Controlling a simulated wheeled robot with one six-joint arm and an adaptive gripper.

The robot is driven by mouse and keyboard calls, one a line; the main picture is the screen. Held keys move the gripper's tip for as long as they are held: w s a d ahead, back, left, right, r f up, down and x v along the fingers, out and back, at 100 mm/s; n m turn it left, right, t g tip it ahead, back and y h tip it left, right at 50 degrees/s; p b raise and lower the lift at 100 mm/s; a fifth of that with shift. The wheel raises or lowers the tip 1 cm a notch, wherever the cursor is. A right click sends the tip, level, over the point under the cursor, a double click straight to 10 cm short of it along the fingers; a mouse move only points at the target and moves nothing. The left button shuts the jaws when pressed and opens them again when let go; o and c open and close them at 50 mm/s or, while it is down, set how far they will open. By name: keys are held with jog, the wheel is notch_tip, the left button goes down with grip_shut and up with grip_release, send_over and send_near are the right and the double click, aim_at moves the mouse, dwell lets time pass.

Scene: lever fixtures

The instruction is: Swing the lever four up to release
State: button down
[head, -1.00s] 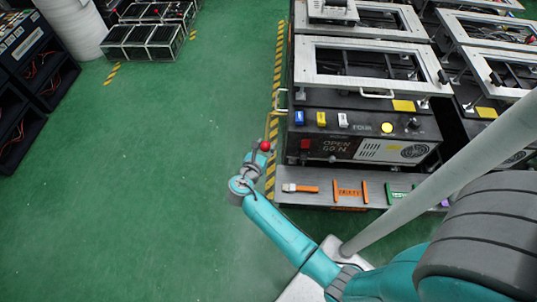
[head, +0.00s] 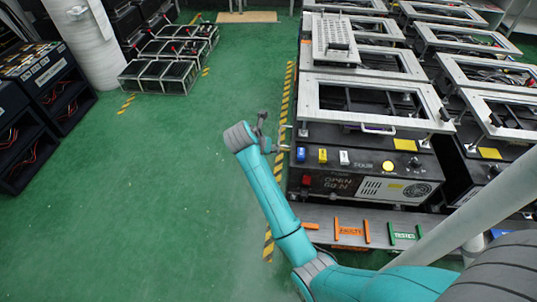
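The dark fixture marked FOUR (head: 363,161) stands right of the centre.
More framed fixtures stand behind and right. Black racks (head: 25,120) and a white column (head: 85,40) are at left. The green floor (head: 150,200) left of my arm is clear.

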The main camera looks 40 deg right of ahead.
jog(key=shift+w+d+r, duration=0.1)
jog(key=shift+r, duration=0.05)
dwell(0.3)
jog(key=c, duration=0.6)
grip_release()
jog(key=shift+c, duration=0.2)
jog(key=v, duration=1.1)
jog(key=shift+a+r, duration=0.2)
jog(key=shift+r, duration=0.15)
